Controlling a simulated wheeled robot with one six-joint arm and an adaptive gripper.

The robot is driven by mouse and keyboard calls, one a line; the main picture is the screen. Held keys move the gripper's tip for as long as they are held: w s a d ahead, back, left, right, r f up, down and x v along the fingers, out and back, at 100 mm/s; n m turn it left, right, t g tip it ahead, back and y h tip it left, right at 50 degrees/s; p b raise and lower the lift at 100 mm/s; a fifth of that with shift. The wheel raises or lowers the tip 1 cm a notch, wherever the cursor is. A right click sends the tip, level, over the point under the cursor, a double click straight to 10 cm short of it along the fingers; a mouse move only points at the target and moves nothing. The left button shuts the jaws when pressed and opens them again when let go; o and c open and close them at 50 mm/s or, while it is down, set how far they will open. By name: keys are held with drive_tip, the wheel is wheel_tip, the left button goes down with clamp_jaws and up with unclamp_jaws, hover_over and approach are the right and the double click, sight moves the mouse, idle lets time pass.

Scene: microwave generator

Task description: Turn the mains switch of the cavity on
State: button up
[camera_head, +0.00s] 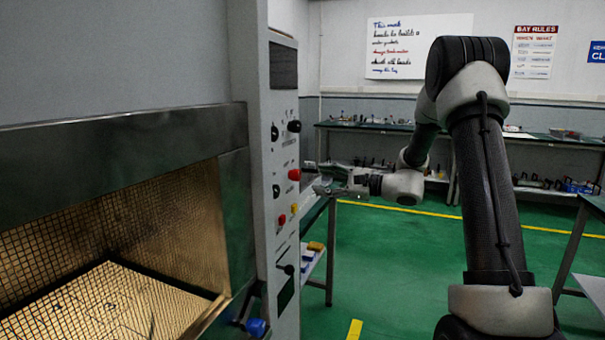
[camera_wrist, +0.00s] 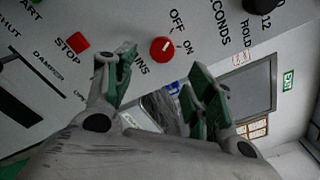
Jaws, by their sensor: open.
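The mains switch is a round red knob (camera_wrist: 163,49) with a white mark, on the light grey control panel in the wrist view. The words OFF and ON are printed beside it; I cannot tell for sure which one the mark points to. In the head view, the red knob (camera_head: 294,174) stands out from the panel's front. My gripper (camera_wrist: 160,78) is open and empty, with green-padded fingers spread below the knob in the wrist view. In the head view, my gripper (camera_head: 322,178) is just right of the knob, apparently not around it.
The wrist view shows a square red STOP button (camera_wrist: 77,42) left of the knob and a dark knob (camera_wrist: 259,5) at upper right. In the head view, the open, mesh-lined cavity (camera_head: 120,230) lies left of the panel (camera_head: 285,110). Green floor (camera_head: 400,260) is clear to the right.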

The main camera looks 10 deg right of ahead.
sight(300, 176)
drive_tip(key=x, duration=0.7)
drive_tip(key=shift+a+r, duration=0.3)
drive_tip(key=shift+a, duration=0.1)
drive_tip(key=c, duration=1.1)
